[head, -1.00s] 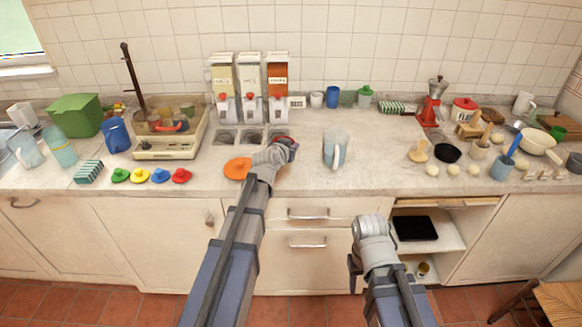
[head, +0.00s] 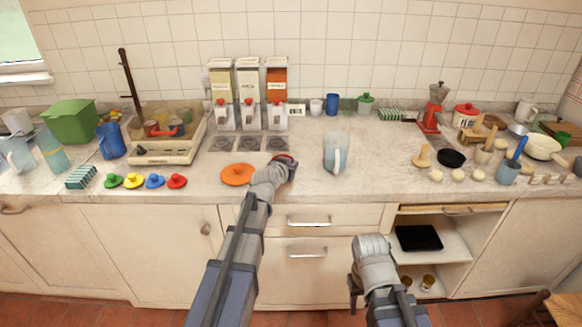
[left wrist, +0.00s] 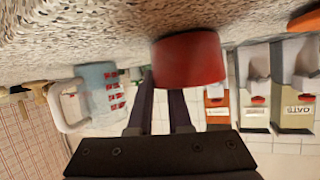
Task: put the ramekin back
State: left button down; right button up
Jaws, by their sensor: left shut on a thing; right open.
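The red ramekin (left wrist: 190,60) is large in the left wrist view, where the scene appears upside down. Only a little of its red shows in the head view (head: 284,158). My left gripper (head: 288,166) is shut on the ramekin, low over the counter's front part. The ramekin covers part of the fingers in the wrist view. I cannot tell whether its base touches the counter. My right gripper (head: 354,290) is open, hanging low in front of the cabinets; its fingers are only partly seen.
An orange disc (head: 238,174) lies left of my left gripper. A measuring jug (head: 336,152) stands to its right. Three dispensers (head: 248,95) stand behind. The open cabinet (head: 445,246) holds a black tray (head: 418,238) and small cups (head: 428,283).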

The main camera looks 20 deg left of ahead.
pick_arm(q)
jog(key=shift+f, duration=0.2)
jog(key=c, duration=0.8)
grip_release()
jog(key=shift+r, duration=0.1)
jog(key=shift+c, duration=0.2)
jog(key=shift+r, duration=0.2)
jog(key=p+v, duration=0.4)
jog(key=v, duration=0.8)
jog(key=shift+p, duration=0.35)
jog(key=shift+f, duration=0.15)
